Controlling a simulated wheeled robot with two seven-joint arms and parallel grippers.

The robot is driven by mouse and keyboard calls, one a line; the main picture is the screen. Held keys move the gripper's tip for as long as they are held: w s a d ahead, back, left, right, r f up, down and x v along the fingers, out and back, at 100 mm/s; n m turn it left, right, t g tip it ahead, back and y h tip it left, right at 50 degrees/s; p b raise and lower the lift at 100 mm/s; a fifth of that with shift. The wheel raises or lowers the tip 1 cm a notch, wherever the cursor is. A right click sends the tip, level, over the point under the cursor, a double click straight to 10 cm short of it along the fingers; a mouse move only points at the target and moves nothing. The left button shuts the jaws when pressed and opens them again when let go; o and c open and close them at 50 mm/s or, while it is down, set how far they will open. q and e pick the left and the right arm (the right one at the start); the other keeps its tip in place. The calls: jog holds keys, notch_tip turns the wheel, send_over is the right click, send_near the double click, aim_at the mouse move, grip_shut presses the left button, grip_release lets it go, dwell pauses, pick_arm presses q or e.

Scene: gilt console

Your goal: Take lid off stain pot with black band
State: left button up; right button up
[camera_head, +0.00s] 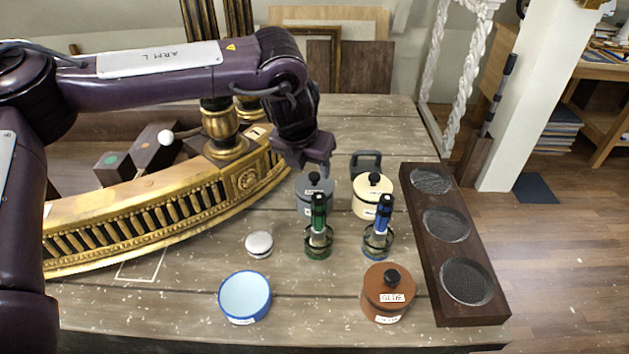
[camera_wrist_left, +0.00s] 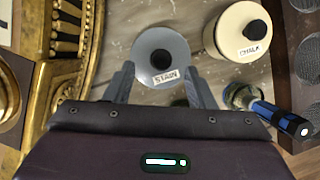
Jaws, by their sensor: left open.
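A grey pot (camera_head: 312,203) with a dark knob on its lid stands on the table below my left gripper. In the left wrist view its round grey lid (camera_wrist_left: 150,42) shows from above, with a label reading STAIN. No black band can be made out on it. My left gripper (camera_head: 318,176) points down just above this pot. In the left wrist view its two fingers (camera_wrist_left: 163,86) are spread apart, near the lid's lower edge, with nothing held between them. My right gripper is not in view.
A cream pot (camera_head: 366,204), labelled CHALK, stands close right. Green (camera_head: 319,215) and blue (camera_head: 382,220) handled tools stand in front. Nearer are a pale blue pot (camera_head: 231,312), brown GLUE pot (camera_head: 381,313) and silver disc (camera_head: 259,242). A gilt console piece (camera_head: 140,222) lies left, a dark rack (camera_head: 452,251) right.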

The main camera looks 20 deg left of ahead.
aim_at(314, 174)
pick_arm(q)
jog(key=x, duration=0.3)
jog(key=shift+w+f, duration=0.2)
jog(key=shift+c, duration=0.3)
jog(key=c, duration=1)
jog(key=shift+r, duration=0.2)
